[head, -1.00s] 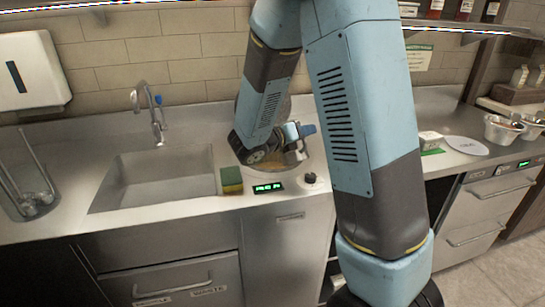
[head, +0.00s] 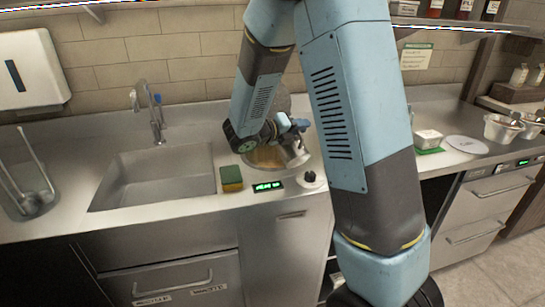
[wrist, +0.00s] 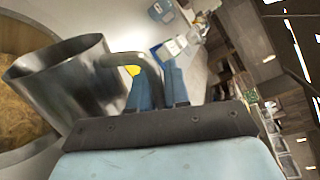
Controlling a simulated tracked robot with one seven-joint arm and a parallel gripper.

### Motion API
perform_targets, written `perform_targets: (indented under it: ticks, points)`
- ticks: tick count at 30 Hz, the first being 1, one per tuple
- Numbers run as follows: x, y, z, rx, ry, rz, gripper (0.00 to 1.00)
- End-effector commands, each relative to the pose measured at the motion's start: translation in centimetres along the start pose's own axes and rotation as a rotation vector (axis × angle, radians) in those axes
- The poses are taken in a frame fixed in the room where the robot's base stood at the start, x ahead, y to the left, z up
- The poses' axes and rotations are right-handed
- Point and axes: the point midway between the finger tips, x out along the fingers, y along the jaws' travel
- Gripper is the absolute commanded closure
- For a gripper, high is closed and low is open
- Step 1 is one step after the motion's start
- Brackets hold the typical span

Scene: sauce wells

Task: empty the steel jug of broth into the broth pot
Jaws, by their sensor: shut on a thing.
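The steel jug (head: 297,153) is above the right side of the broth pot in the head view and looks tilted. In the wrist view the jug (wrist: 70,88) is large on the left, with its rim towards the upper left. My gripper (wrist: 162,85) is shut on the jug's handle; in the head view my gripper (head: 287,127) is partly hidden by my arm. The broth pot (wrist: 42,160) is a round well in the counter holding brown broth (head: 264,158). I cannot see a stream or how much broth is in the jug.
A green and yellow sponge (head: 231,178) lies left of the pot, by the sink (head: 155,180). A knob (head: 310,177) and a lit display (head: 268,186) are in front.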

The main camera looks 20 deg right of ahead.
Motion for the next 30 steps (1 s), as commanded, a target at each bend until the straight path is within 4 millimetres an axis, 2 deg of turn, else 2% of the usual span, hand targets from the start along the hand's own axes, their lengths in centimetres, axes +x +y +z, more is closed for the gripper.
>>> perform_targets:
  ticks: [30]
  points:
    - [0.3,1.6,1.3,-0.195,0.039,0.000,1.00]
